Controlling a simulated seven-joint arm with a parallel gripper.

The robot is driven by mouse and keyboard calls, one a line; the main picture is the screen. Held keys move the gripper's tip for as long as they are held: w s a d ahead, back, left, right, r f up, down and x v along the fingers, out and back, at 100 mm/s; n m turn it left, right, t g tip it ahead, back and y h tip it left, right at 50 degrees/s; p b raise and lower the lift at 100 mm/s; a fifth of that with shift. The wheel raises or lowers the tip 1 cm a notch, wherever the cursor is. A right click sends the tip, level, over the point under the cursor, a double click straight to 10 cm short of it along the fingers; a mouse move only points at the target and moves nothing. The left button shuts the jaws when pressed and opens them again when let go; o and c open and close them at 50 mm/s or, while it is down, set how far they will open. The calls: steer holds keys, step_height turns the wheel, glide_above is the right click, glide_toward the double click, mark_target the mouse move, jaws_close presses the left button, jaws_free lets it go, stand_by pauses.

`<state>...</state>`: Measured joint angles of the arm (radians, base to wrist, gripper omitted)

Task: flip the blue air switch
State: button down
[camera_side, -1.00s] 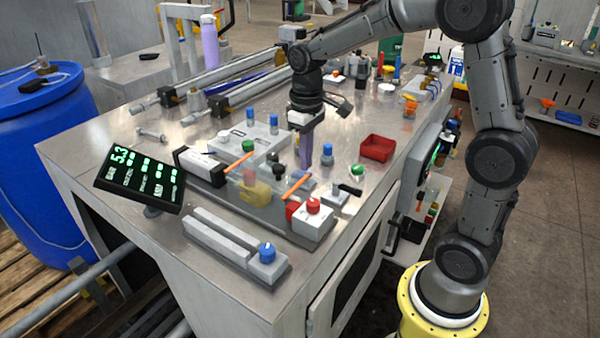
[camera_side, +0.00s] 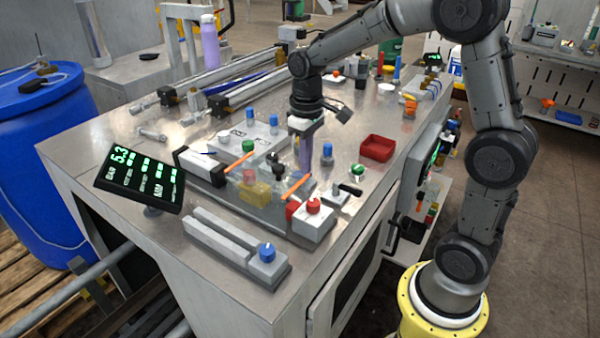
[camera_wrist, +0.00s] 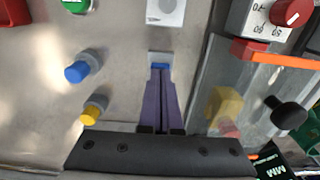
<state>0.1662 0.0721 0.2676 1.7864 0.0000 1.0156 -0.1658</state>
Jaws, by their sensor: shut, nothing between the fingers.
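In the side view my gripper (camera_side: 305,172) points straight down, low over the table, between the orange bar and the blue button. The switch cannot be made out clearly there behind the fingers.
A blue button (camera_wrist: 77,72) and a yellow button (camera_wrist: 92,112) stand left of my fingers in the wrist view. A conveyor with a yellow block (camera_wrist: 222,105) lies to the right. A red tray (camera_side: 377,148) and a red-knob box (camera_side: 313,222) are nearby.

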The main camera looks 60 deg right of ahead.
steer(key=shift+f, duration=0.5)
steer(key=shift+r, duration=3.6)
